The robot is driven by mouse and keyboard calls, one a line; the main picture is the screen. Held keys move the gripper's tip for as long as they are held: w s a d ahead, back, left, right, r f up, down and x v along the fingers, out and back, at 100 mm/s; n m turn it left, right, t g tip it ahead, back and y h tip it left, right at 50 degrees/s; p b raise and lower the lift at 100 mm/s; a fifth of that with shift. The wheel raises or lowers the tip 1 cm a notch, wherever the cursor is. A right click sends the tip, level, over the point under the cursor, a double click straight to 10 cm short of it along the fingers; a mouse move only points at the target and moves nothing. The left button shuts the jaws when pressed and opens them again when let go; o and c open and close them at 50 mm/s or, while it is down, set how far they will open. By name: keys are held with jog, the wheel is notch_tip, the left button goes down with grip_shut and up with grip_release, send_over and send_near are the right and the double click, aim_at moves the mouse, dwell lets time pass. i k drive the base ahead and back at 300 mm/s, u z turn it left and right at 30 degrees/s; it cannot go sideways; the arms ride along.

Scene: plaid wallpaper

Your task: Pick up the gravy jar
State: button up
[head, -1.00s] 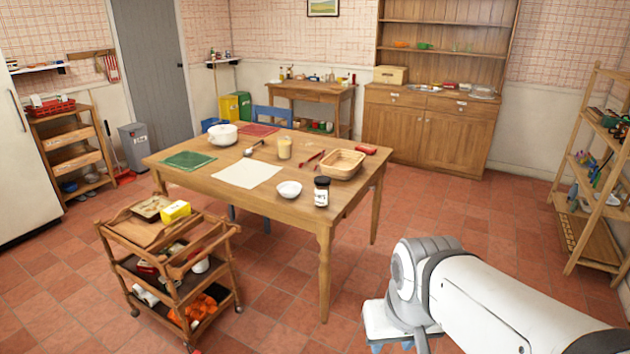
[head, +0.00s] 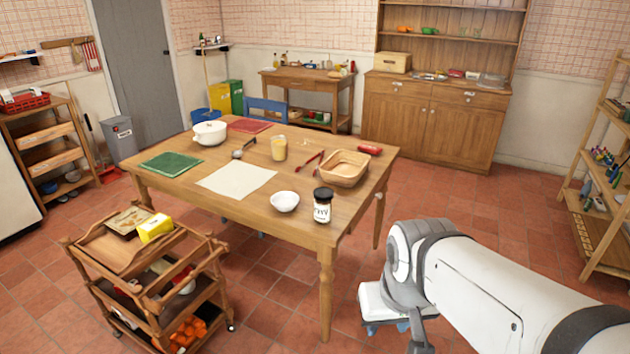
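A dark jar with a black lid and a white label (head: 322,206) stands upright at the near right corner of the wooden table (head: 290,214); it looks like the gravy jar, though its lettering is too small to read. My gripper (head: 392,328) hangs low at the right of the table, apart from the jar and below the tabletop. Only part of it shows, and its fingertips run close to the bottom edge of the view. Nothing can be seen held in it.
A white bowl (head: 285,201) stands just left of the jar, and a basket (head: 344,168) stands behind it. A wooden trolley (head: 112,252) is at the front left. Open tiled floor lies right of the table, before a shelf rack (head: 600,190).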

aim_at(323, 196)
jog(key=i, duration=1.75)
jog(key=u, duration=0.1)
